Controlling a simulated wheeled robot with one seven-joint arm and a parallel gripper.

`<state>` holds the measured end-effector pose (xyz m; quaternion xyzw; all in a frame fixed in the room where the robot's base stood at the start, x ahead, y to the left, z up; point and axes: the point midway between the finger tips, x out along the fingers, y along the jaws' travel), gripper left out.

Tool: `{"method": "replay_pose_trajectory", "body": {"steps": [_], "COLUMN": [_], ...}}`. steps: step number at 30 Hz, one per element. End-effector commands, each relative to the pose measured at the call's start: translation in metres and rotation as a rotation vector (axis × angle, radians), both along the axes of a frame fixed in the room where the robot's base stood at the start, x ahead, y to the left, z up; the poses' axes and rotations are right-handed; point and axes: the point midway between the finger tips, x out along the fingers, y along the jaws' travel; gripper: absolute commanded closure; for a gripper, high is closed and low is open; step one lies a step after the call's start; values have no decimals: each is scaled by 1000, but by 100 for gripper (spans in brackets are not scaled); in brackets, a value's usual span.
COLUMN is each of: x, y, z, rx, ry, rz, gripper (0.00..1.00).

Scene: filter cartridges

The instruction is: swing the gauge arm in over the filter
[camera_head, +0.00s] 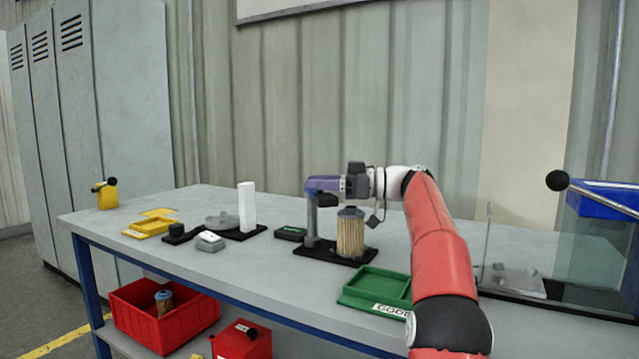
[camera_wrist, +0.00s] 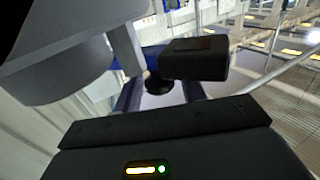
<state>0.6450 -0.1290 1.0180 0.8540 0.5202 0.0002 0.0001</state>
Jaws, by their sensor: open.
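The gauge arm (camera_head: 322,184) is purple and sits on top of a grey post (camera_head: 311,222) on a black base plate (camera_head: 300,250). A dark block (camera_head: 327,200) hangs below the arm. The filter (camera_head: 350,235), a pleated tan cartridge with a grey cap, stands upright on the same plate, right of the post. My gripper (camera_head: 350,184) is open at the right end of the gauge arm, above the filter. I cannot tell whether it touches the arm, or whether the arm is fully over the filter. In the wrist view a dark block (camera_wrist: 195,58) shows close up.
A green tray (camera_head: 372,288) labelled GOOD is in front right of the plate. A glass-sided stand (camera_head: 512,280) is right. A red bin (camera_head: 165,318) is below.

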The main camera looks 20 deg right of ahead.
Motion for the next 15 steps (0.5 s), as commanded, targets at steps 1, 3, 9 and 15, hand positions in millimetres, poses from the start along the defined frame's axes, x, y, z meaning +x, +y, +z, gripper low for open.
{"method": "replay_pose_trajectory", "body": {"steps": [1,3,9,15], "x": [0,0,0,-10], "y": [0,0,-1,-22], "z": [0,0,0,1], "rx": [0,0,0,1], "ry": [0,0,0,0], "rz": [0,0,-1,-4], "gripper": [53,53,53,53]}}
